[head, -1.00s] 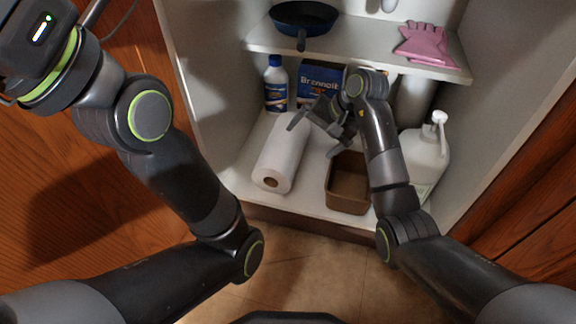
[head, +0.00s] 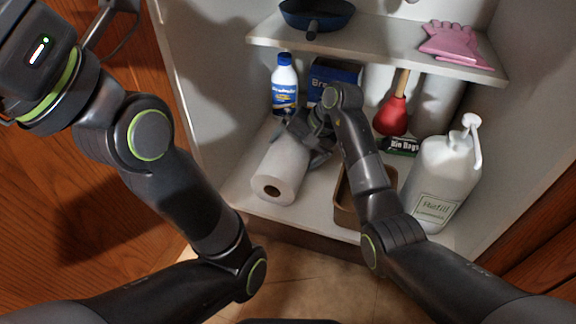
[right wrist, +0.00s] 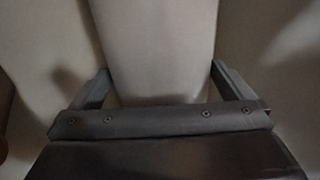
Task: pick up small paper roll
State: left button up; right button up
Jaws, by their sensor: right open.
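The white paper roll (head: 281,168) lies on the cupboard floor, its end with the brown core facing me. My right gripper (head: 305,140) is over the roll's far part and hides some of it. In the right wrist view the pale roll (right wrist: 155,45) runs between the two fingers of my open right gripper (right wrist: 160,85). I cannot tell whether the fingers touch it. My left arm is at the left of the head view; its gripper's fingers are outside the picture.
A brown bin (head: 347,206) stands right of the roll, partly behind my right arm. A white pump bottle (head: 439,180), a red plunger (head: 390,116), a blue-white bottle (head: 285,85) and a blue box (head: 335,72) stand around. The shelf (head: 385,45) above holds a pan (head: 318,14) and pink gloves (head: 456,42).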

jog(key=shift+w+a+f, duration=0.1)
jog(key=shift+a+f, duration=0.1)
jog(key=shift+f, duration=0.2)
jog(key=shift+r, duration=0.1)
jog(key=c, duration=0.9)
